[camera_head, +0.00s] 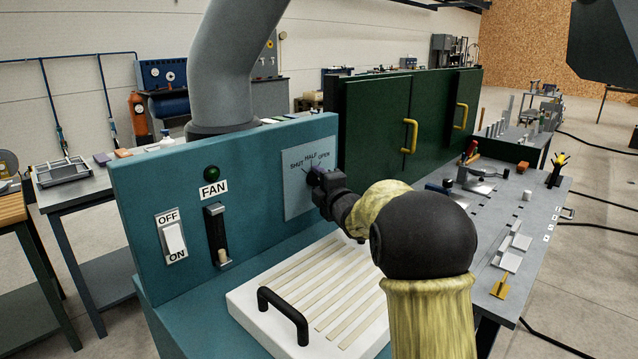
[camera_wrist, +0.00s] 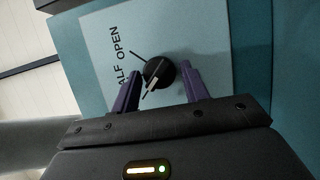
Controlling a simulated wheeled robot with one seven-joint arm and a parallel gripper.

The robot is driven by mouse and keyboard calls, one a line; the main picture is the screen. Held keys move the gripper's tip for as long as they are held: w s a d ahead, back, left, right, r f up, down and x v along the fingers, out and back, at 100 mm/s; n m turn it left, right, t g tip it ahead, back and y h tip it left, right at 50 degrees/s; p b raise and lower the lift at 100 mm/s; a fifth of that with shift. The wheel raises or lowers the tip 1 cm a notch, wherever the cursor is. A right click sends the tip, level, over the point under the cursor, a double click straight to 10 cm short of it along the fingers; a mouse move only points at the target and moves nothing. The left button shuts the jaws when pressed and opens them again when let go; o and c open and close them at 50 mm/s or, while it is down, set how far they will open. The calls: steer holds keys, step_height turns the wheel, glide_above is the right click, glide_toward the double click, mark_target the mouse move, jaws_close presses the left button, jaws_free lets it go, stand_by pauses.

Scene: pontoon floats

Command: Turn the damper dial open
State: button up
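The damper dial (camera_wrist: 159,72) is a black round knob with a white pointer mark, on a pale blue plate (camera_head: 296,195) labelled SHUT, HALF and OPEN. In the wrist view the pointer slants to the lower left, away from the OPEN mark and towards the side of SHUT. My gripper (camera_wrist: 160,75) is at the dial, its two purple fingers apart, one on each side of the knob. A gap shows beside the left finger; whether the right finger touches the knob I cannot tell. In the head view my gripper (camera_head: 318,180) hides most of the dial.
The teal panel (camera_head: 140,185) also bears an OFF/ON rocker switch (camera_head: 174,239), a FAN slider (camera_head: 217,235) and a dark green lamp (camera_head: 211,173). Below is a white slatted lid (camera_head: 250,310) with a black handle (camera_head: 283,312). A green cabinet (camera_head: 375,125) stands behind.

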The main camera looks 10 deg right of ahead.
steer(key=c, duration=0.6)
steer(key=shift+c, duration=0.2)
steer(key=shift+r+p, duration=0.1)
steer(key=shift+p, duration=0.45)
steer(key=m+g+y+p, duration=0.1)
steer(key=m+p, duration=0.3)
steer(key=p, duration=0.7)
steer(key=m+g+y+p, duration=0.1)
steer(key=m+g+p, duration=0.2)
steer(key=p, duration=0.8)
steer(key=m+g+y+p, duration=0.1)
steer(key=m+p, duration=0.5)
steer(key=p, duration=0.6)
steer(key=shift+w+d+r+g+y, duration=0.2)
steer(key=shift+d+r+g+y, duration=0.2)
steer(key=shift+g, duration=0.5)
steer(key=shift+f+m, duration=0.15)
steer(key=shift+m, duration=0.15)
steer(key=o, duration=1)
